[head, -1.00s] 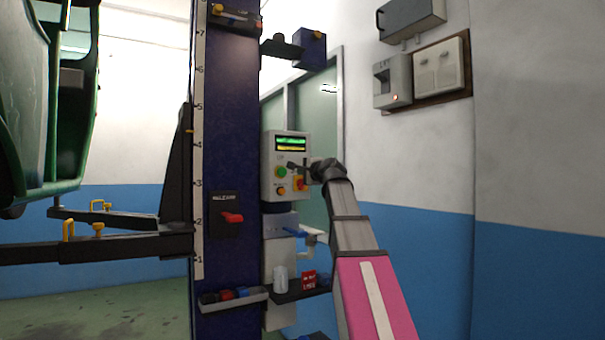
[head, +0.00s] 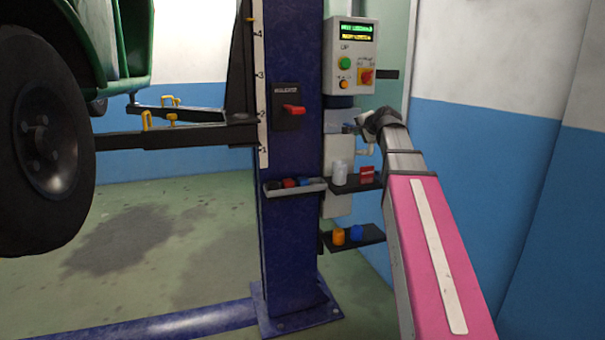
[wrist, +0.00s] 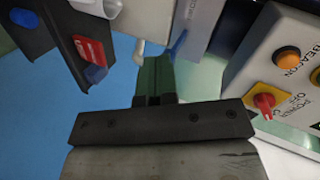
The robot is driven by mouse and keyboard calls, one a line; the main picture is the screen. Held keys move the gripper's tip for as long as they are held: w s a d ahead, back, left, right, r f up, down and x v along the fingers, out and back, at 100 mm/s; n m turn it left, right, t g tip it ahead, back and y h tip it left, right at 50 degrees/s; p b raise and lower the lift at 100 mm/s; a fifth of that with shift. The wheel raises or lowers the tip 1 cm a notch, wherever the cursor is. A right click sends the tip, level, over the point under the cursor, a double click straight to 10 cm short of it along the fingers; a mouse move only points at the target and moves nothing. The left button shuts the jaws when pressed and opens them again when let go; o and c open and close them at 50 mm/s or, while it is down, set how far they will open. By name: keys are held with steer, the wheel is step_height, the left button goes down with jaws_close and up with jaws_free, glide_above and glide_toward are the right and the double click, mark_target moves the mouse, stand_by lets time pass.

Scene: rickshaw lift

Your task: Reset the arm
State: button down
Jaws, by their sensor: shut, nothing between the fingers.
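My arm (head: 425,240), with a pink link, reaches up from the lower right in the head view. The control box (wrist: 285,75) is to the right there, with an orange button and a red switch on yellow. My gripper appears apart from it.
The blue lift post (head: 290,220) stands left of my arm. A small shelf (head: 357,184) with a white cup and a red box sits below my gripper, and a lower shelf (head: 362,236) holds orange and blue items. A raised green vehicle (head: 125,45) hangs at left.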

steer(key=s+a+f+n+g+h, duration=0.1)
steer(key=s+f+n+g, duration=0.3)
steer(key=f, duration=1.2)
steer(key=s+a+f+n+g+h, duration=0.1)
steer(key=s+f+g, duration=0.35)
steer(key=f, duration=1.15)
steer(key=s+f+n+g+h, duration=0.2)
steer(key=s+f+n+g, duration=0.2)
steer(key=s+f, duration=1.5)
steer(key=shift+s+f+n+h, duration=0.25)
steer(key=shift+s+n+h, duration=0.15)
steer(key=shift+n, duration=0.4)
